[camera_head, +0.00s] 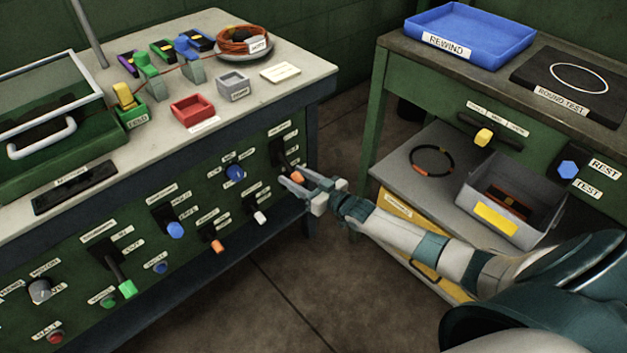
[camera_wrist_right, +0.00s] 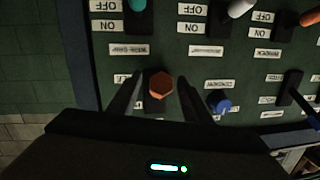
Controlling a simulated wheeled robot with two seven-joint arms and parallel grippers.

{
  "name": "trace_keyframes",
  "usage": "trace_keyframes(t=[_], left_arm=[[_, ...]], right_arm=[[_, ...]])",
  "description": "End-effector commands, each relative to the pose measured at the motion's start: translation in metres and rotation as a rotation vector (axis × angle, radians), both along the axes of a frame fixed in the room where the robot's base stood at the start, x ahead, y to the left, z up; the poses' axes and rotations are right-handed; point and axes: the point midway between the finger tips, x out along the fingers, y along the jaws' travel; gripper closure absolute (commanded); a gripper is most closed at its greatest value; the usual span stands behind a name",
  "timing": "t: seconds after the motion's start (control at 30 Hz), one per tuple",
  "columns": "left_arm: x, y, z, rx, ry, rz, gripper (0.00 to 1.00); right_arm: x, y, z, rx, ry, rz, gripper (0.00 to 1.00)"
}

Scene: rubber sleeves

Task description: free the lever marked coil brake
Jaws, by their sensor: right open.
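A lever with an orange tip (camera_head: 297,177) stands out from the dark green panel at the right end of the left bench. Its labels are too small to read, so I cannot tell whether it is the one marked coil brake. My right gripper (camera_head: 299,187) is open at this lever. In the right wrist view the orange tip (camera_wrist_right: 160,85) lies between the two spread fingers, with a gap on each side. My left gripper is not in view.
Near it on the panel are a blue knob (camera_head: 235,172), a white-tipped switch (camera_head: 260,217) and an orange-tipped switch (camera_head: 217,245). A green-handled lever (camera_head: 127,288) is further left. The right bench holds a blue tray (camera_head: 470,32); open floor lies between the benches.

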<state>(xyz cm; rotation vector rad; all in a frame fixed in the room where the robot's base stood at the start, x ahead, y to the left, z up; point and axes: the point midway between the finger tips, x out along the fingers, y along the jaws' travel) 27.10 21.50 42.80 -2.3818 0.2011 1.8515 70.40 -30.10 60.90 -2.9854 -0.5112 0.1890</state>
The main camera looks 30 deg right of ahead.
Motion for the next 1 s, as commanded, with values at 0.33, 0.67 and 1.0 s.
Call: trace_keyframes(t=[0.33,0.67,1.0], left_arm=[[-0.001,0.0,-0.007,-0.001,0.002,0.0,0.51],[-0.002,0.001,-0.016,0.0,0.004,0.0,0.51],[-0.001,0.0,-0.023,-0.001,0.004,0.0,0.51]], right_arm=[[-0.03,-0.011,0.003,-0.001,0.002,0.0,0.55],[-0.084,-0.03,0.008,-0.001,0.004,0.001,0.55],[-0.136,-0.049,0.014,-0.002,0.003,0.001,0.55]])
